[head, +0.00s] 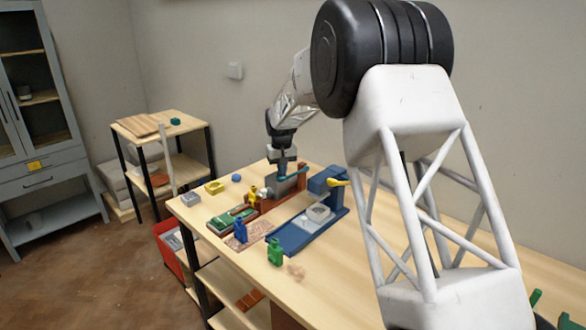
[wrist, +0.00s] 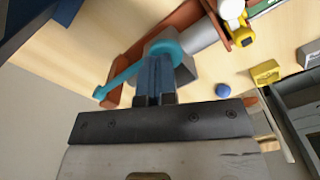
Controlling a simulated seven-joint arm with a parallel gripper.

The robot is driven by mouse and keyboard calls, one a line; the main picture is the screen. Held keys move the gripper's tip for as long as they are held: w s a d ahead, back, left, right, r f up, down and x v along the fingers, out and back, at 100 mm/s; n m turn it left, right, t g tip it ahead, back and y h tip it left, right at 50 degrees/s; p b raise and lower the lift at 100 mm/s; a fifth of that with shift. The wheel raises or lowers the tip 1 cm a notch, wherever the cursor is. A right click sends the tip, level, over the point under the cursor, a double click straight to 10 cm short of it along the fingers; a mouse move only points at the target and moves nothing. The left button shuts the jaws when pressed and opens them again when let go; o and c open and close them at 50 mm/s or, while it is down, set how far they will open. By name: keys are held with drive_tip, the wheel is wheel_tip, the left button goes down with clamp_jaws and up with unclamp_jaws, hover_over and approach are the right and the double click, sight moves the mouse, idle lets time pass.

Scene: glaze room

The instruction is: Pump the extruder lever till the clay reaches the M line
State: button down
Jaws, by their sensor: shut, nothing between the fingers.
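The extruder has a grey body (head: 288,187) on a red-brown base (head: 291,200), with a teal lever (head: 296,174). In the wrist view the teal lever (wrist: 128,77) slants down to the left from a round teal hub (wrist: 167,47) beside the grey barrel (wrist: 200,30). My gripper (head: 282,172) is shut and empty, its fingers (wrist: 156,62) at the hub end of the lever; I cannot tell whether they touch it. A pale rounded piece (wrist: 231,9) shows at the barrel's end. A green strip (head: 232,219) lies beyond it. I cannot make out the M line.
A blue stand (head: 302,232) with a yellow handle (head: 336,183) is close on the right. Blue (head: 240,231), green (head: 275,252) and yellow (head: 253,193) figures stand nearby. A yellow block (head: 215,187) and blue ball (head: 237,178) lie behind.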

drive_tip(key=shift+r, duration=2.9)
drive_tip(key=shift+r, duration=0.15)
drive_tip(key=shift+r, duration=2.35)
drive_tip(key=s+d+r+m, duration=0.1)
drive_tip(key=s+d+r, duration=0.25)
drive_tip(key=s, duration=0.75)
drive_tip(key=s+d+r+t, duration=0.15)
drive_tip(key=s+d, duration=0.35)
drive_tip(key=s, duration=0.5)
drive_tip(key=s+d+r+m, duration=0.1)
drive_tip(key=s+d+r, duration=0.35)
drive_tip(key=s, duration=0.65)
drive_tip(key=s+d+f, duration=0.2)
drive_tip(key=s+f, duration=0.1)
drive_tip(key=s, duration=0.6)
drive_tip(key=s+d+f, duration=0.1)
drive_tip(key=s+f, duration=0.3)
drive_tip(key=s, duration=0.6)
drive_tip(key=s+d+f+m+t, duration=0.1)
drive_tip(key=s+d+f, duration=0.1)
drive_tip(key=s, duration=0.8)
drive_tip(key=shift+s+d+f, duration=0.25)
drive_tip(key=shift+d+f, duration=0.1)
drive_tip(key=shift+f, duration=0.35)
